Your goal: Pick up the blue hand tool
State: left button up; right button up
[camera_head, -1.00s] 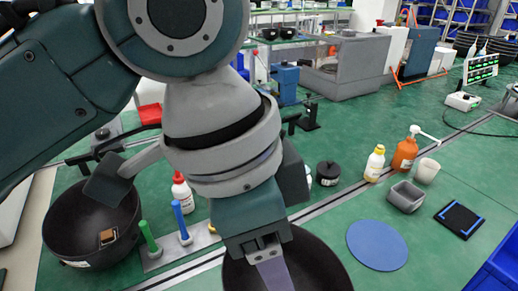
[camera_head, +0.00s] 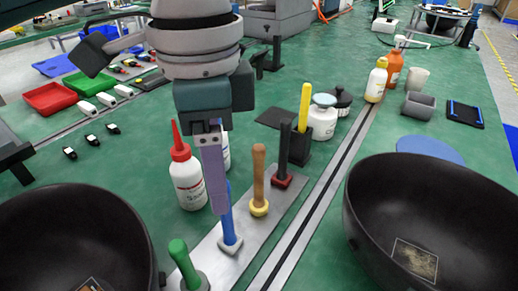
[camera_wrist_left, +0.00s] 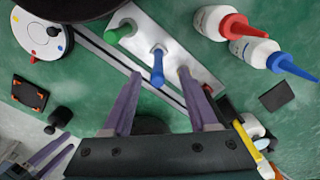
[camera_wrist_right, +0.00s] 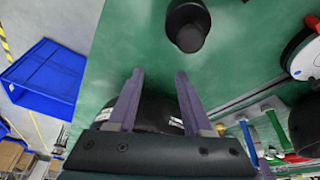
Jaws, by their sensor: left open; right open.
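The blue hand tool (camera_head: 228,222) stands upright on a grey metal plate (camera_head: 262,228), between a green-handled tool (camera_head: 184,262) and a wooden-handled tool (camera_head: 259,182) with a yellow base. My left gripper (camera_head: 215,208) points down in front of it in the head view and hides part of its handle. In the left wrist view the blue tool (camera_wrist_left: 157,66) appears between the two open, empty fingertips of my left gripper (camera_wrist_left: 160,75), ahead of them. My right gripper (camera_wrist_right: 160,75) is open and empty in the right wrist view, and is not clear in the head view.
A black-handled tool (camera_head: 283,158) and a yellow-handled tool (camera_head: 304,115) stand further along. Large black bowls flank the plate at left (camera_head: 75,215) and right (camera_head: 450,190).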

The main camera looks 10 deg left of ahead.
pick_arm(q)
send_over(229, 236)
jog(key=f, duration=0.6)
jog(key=shift+w+a+b, duration=0.15)
jog(key=shift+w+b, duration=0.2)
jog(key=shift+b, duration=0.05)
jog(key=shift+c, duration=0.2)
grip_shut()
